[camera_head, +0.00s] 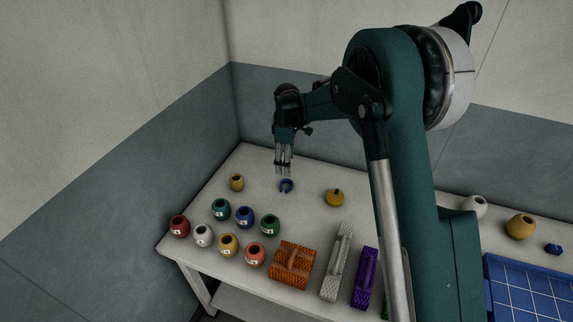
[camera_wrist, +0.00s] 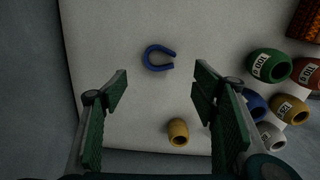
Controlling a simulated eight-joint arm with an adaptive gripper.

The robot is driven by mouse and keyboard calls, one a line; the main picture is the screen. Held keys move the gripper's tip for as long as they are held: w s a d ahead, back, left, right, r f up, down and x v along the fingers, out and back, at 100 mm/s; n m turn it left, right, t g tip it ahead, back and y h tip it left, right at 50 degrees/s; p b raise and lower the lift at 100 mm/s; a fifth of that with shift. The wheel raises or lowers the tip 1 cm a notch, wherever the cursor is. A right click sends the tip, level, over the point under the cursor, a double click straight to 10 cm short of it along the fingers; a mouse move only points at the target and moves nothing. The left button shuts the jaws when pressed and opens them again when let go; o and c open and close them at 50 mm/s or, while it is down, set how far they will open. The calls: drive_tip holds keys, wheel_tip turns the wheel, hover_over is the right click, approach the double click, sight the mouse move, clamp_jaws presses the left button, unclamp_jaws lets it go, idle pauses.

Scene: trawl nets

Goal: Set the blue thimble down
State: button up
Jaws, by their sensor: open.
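The blue thimble (camera_head: 281,186), an open horseshoe-like loop, lies flat on the pale table (camera_head: 300,212) toward its back. My gripper (camera_head: 283,172) is above it, fingers pointing down, close to it in the head view. In the wrist view, the thimble (camera_wrist: 148,58) lies beyond the fingertips, a little above the middle of the gap between them. The two fingers of my gripper (camera_wrist: 160,80) are spread wide, with nothing between them. The thimble appears apart from both fingers.
A small yellow barrel (camera_head: 237,183) stands left of the thimble and a round yellow object (camera_head: 335,198) right of it. Several numbered barrels stand in front, with an orange woven block (camera_head: 293,265), a grey one (camera_head: 337,262) and a purple one (camera_head: 365,278). Bare table surrounds the thimble.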

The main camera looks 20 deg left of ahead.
drive_tip(key=shift+r, duration=0.1)
idle(0.7)
drive_tip(key=s+d+r+m+t, duration=0.1)
drive_tip(key=s+d+r+m, duration=0.25)
drive_tip(key=d+r, duration=0.6)
drive_tip(key=s+d+r+m+t+y, duration=0.15)
drive_tip(key=s+d+r, duration=0.35)
drive_tip(key=d, duration=0.7)
drive_tip(key=s+d+r+m+t+h, duration=0.15)
drive_tip(key=d+r+m, duration=0.25)
drive_tip(key=d+r, duration=0.55)
drive_tip(key=s+d+r+m+t, duration=0.1)
drive_tip(key=s+d+m, duration=0.1)
drive_tip(key=s+d, duration=0.5)
drive_tip(key=s+d+r+m, duration=0.2)
drive_tip(key=s+d+m, duration=0.1)
drive_tip(key=s+d, duration=0.35)
drive_tip(key=s+d+f+m+t, duration=0.1)
drive_tip(key=s+d+f+m, duration=0.1)
drive_tip(key=s+d, duration=0.3)
drive_tip(key=s+d+f+m+t, duration=0.1)
drive_tip(key=s+d+f+m, duration=0.2)
drive_tip(key=s, duration=0.6)
drive_tip(key=shift+s+d, duration=0.25)
drive_tip(key=shift+d, duration=0.75)
idle(0.4)
